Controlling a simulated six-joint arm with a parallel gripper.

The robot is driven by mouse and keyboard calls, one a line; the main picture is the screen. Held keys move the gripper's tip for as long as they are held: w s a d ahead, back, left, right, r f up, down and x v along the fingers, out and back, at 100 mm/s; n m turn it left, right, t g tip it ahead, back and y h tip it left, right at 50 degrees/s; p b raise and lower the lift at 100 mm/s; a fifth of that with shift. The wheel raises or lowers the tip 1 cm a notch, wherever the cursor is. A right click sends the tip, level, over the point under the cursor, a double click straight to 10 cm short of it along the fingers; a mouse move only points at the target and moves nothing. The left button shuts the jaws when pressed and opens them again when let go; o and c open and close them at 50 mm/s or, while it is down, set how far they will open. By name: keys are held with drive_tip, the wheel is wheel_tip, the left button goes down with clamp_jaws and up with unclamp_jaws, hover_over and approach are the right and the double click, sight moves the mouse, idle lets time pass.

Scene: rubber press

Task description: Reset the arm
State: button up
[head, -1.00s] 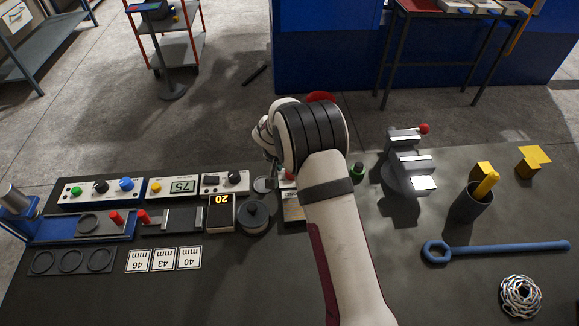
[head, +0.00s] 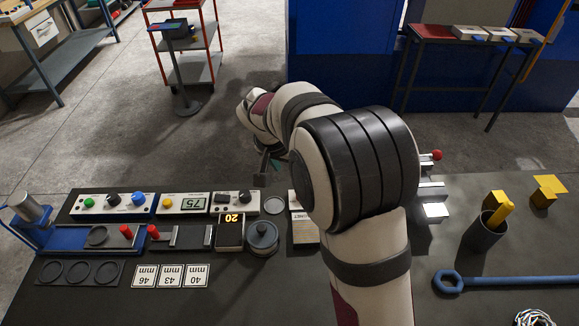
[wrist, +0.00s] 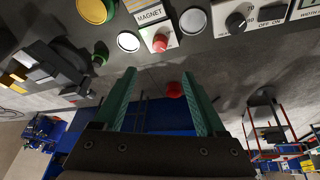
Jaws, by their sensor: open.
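My gripper (head: 268,166) is small and partly hidden in the head view, beyond the far edge of the bench and to the left of my arm's large dark joint. In the wrist view my gripper (wrist: 158,78) shows two green fingers spread well apart, with nothing held between them.
The bench holds control boxes (head: 183,204), a blue press (head: 75,238), a grey lidded pot (head: 262,238), number cards (head: 170,275), a dark cup (head: 488,235) and a blue wrench (head: 515,282). A red trolley (head: 185,45) stands on the floor beyond. The floor near my gripper looks clear.

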drive_tip(key=s+d+r+g+y, duration=0.1)
drive_tip(key=s+d+r, duration=0.2)
drive_tip(key=s, duration=0.7)
drive_tip(key=s+d+r+g+y, duration=0.1)
drive_tip(key=s+d+r+g, duration=0.15)
drive_tip(key=s, duration=0.75)
drive_tip(key=s+a+f+y, duration=0.1)
drive_tip(key=s+y, duration=0.1)
drive_tip(key=s, duration=1.3)
drive_tip(key=shift+a, duration=0.3)
drive_tip(key=shift+w+g, duration=0.1)
drive_tip(key=shift+g, duration=0.15)
